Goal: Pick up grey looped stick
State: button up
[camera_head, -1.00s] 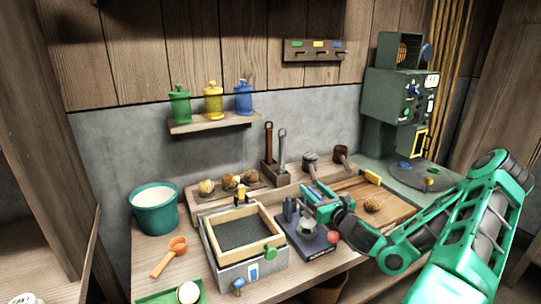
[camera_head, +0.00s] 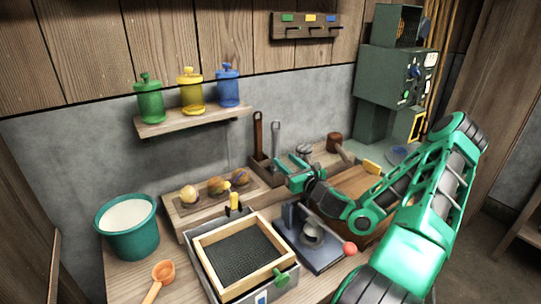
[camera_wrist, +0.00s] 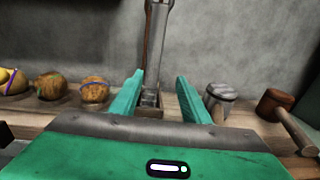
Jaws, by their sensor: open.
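The grey looped stick (camera_head: 275,137) stands upright in a small wooden holder (camera_head: 262,168) at the back of the bench, to the right of a brown stick (camera_head: 258,135). In the wrist view the grey stick (camera_wrist: 156,45) rises straight ahead, beyond the fingertips, with its top cut off by the frame edge. My gripper (camera_head: 290,168) is open and empty, close in front of the holder. In the wrist view the two green fingers of my gripper (camera_wrist: 156,95) stand apart, one on each side of the stick's line.
A metal mallet (camera_wrist: 220,98) and a brown mallet (camera_wrist: 275,103) lie right of the holder. Several patterned balls (camera_head: 216,186) sit on a wooden rack to its left. A sand-coloured framed sieve (camera_head: 205,244) and a grey press (camera_head: 302,240) are in front.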

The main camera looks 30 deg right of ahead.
jog(key=w, duration=0.6)
jog(key=w+a, duration=0.1)
jog(key=w, duration=0.2)
jog(key=shift+w+r, duration=0.15)
jog(key=shift+w, duration=0.25)
grip_shut()
